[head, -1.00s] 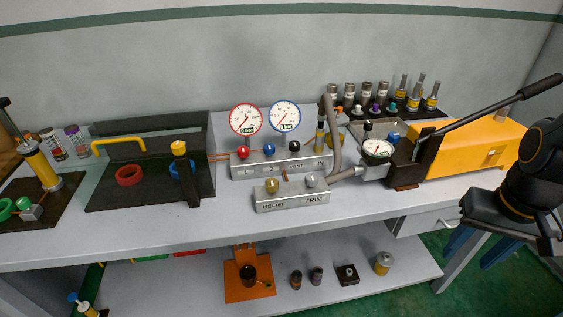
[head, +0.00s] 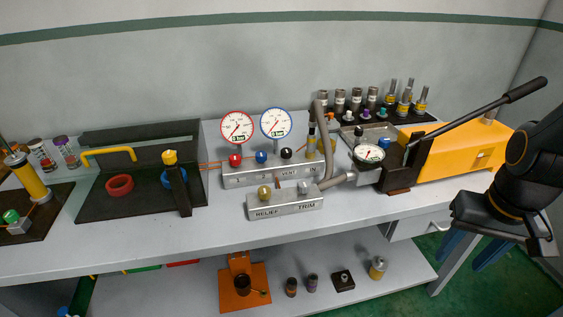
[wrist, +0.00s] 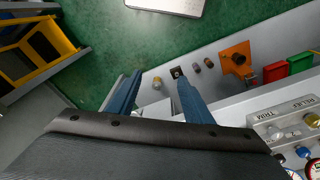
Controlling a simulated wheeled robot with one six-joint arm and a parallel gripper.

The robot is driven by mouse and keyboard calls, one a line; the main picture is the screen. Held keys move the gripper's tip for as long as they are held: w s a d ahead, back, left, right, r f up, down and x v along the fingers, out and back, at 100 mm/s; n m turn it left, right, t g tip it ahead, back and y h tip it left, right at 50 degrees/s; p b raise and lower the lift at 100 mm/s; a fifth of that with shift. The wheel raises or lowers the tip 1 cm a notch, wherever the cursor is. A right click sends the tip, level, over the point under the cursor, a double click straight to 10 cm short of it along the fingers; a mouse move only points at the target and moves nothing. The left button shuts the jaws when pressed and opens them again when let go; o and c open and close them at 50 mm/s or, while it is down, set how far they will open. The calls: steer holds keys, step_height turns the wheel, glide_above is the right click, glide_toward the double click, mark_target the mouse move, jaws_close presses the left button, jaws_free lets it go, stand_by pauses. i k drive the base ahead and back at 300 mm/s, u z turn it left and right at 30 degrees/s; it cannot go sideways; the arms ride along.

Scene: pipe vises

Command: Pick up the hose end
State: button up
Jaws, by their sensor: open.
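A thick grey hose (head: 325,140) stands in a bend behind the TRIM block. Its lower end runs to a metal fitting (head: 343,179) beside the pump's dial block. Its upper part rises beside the VENT block. I cannot tell if the fitting is joined to the pump. My gripper (head: 473,249) hangs at the right, in front of the bench edge and well apart from the hose. In the wrist view my gripper (wrist: 157,98) has its two blue fingers wide apart with nothing between them. The hose is not clearly visible in that view.
The RELIEF/TRIM block (head: 285,203) sits near the bench's front edge. The yellow pump (head: 455,155) with a long black lever (head: 475,115) fills the right. Two gauges (head: 237,127) stand behind. The lower shelf (head: 190,290) holds an orange stand (head: 243,285). The front bench strip is clear.

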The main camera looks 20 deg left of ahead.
mark_target(311, 138)
steer(key=u, duration=0.55)
steer(key=i, duration=0.6)
steer(key=u, duration=0.2)
